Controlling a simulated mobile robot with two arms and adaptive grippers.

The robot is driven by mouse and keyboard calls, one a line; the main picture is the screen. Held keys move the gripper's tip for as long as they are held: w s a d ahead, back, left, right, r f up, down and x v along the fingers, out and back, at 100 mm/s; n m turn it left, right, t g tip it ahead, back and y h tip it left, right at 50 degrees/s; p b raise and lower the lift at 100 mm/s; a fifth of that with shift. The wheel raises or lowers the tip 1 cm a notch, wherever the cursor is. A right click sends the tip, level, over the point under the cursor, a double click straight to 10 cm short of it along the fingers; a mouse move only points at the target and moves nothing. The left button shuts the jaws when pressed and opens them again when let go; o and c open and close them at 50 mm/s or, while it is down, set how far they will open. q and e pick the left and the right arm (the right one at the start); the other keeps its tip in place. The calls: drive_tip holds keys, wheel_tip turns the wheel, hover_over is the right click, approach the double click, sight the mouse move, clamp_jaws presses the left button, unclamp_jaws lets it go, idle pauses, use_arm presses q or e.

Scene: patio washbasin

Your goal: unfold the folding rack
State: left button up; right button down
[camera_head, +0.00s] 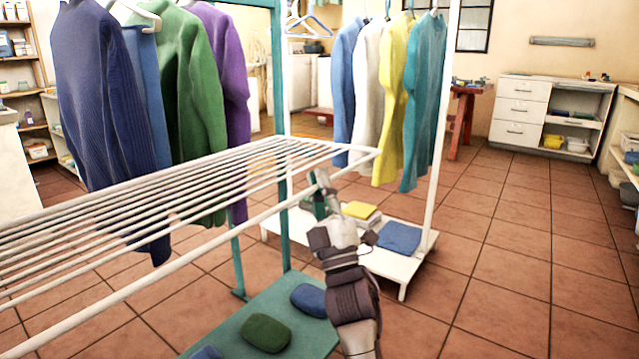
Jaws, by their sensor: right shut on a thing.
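The folding rack (200,248) is a white frame with many thin parallel bars. It runs from the lower left to the middle of the head view, with its bars lying roughly level like a shelf. My right gripper (322,180) is shut on the rack's near long bar, close to its right end. The rack's left end is cut off by the picture edge. My left gripper is not in view.
Behind the rack, a teal stand (279,70) and a white stand (444,100) carry hanging garments. A low green shelf (300,338) holds folded cloths below. A white drawer cabinet (520,110) stands at the back right. Tiled floor (510,260) is clear on the right.

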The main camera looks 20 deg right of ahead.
drive_tip(key=c, duration=1.5)
unclamp_jaws()
drive_tip(key=shift+c, duration=0.2)
drive_tip(key=shift+s, duration=0.1)
drive_tip(key=v, duration=0.7)
drive_tip(key=shift+f, duration=0.2)
